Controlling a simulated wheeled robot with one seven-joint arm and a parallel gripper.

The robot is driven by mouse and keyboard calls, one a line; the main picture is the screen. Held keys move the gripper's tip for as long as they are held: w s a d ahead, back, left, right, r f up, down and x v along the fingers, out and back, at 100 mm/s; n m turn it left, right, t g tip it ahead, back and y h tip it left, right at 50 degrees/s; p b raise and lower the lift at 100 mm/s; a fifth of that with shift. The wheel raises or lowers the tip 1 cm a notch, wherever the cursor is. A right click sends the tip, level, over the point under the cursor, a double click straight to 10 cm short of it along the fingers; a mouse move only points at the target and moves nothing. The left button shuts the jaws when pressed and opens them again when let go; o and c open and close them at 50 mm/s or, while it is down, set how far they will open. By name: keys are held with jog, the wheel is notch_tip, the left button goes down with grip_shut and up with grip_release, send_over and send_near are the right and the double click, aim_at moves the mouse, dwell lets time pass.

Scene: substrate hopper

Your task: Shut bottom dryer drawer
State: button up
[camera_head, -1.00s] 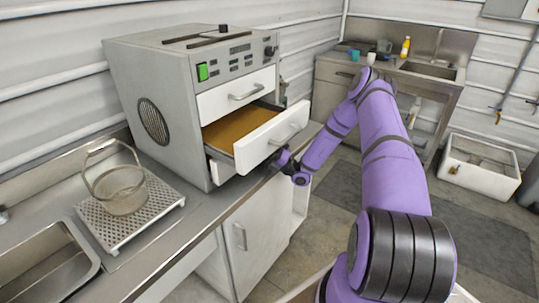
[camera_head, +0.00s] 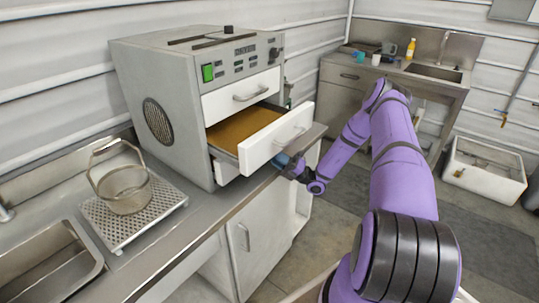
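The grey dryer (camera_head: 148,75) stands on the metal counter. Its top drawer (camera_head: 241,94) is shut. The drawer below it (camera_head: 270,145) is pulled well out, and a brown layer (camera_head: 243,127) shows inside. Beneath that, the bottom drawer (camera_head: 222,170) shows only in part at the dryer's lower front and seems slightly out; the open drawer hides the rest. My gripper (camera_head: 283,161) is low beside the right part of the open drawer's front, near the counter edge. Its fingers are small and partly hidden, so contact and opening cannot be told.
A wire basket (camera_head: 123,188) stands on a perforated tray (camera_head: 133,222) left of the dryer, beside a sink (camera_head: 45,268). White cabinets (camera_head: 245,243) are under the counter. A second sink bench (camera_head: 436,75) and a white floor basin (camera_head: 484,170) stand to the right.

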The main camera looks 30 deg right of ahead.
jog(key=shift+v, duration=2.65)
